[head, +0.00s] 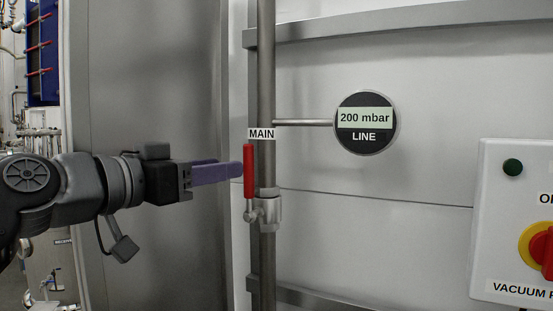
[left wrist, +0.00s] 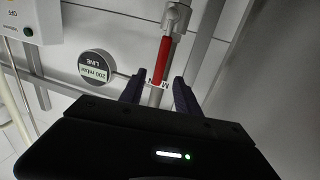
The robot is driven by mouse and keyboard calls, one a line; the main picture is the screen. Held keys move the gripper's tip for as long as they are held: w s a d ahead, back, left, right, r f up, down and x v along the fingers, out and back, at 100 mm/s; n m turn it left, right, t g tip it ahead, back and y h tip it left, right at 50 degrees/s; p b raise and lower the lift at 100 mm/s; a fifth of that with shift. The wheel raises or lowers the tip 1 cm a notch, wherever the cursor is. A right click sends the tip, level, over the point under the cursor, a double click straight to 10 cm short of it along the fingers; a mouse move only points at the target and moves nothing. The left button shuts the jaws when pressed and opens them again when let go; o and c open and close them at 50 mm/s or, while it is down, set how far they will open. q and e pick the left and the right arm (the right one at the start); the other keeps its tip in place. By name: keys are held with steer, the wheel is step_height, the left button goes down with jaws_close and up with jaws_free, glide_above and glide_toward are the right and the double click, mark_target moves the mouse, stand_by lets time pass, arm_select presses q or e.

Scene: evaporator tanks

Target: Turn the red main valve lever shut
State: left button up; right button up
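The red main valve lever (head: 249,171) stands upright along the vertical pipe, above the valve body (head: 268,207), under a MAIN label (head: 261,134). My left gripper (head: 240,169) reaches in from the left with its purple fingertips at the lever. In the left wrist view the red lever (left wrist: 161,60) lies between the lines of the two spread fingers (left wrist: 157,82), with gaps on both sides. The gripper looks open; contact cannot be told. The round gauge (head: 366,123) reads 200 mbar, LINE. My right gripper is not in view.
A white control box (head: 512,222) with a green lamp and a red-yellow knob is at the right. The gauge's thin side tube (head: 304,122) joins the pipe (head: 266,70). Horizontal rails cross the wall above and below.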

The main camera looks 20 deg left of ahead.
mark_target(245, 162)
arm_select(q)
steer(key=shift+s+r, duration=0.2)
steer(key=shift+s, duration=0.1)
steer(key=p+x, duration=0.2)
steer(key=x, duration=0.6)
steer(key=shift+r, duration=0.1)
steer(key=shift+c, duration=0.5)
jaws_close()
stand_by(0.9)
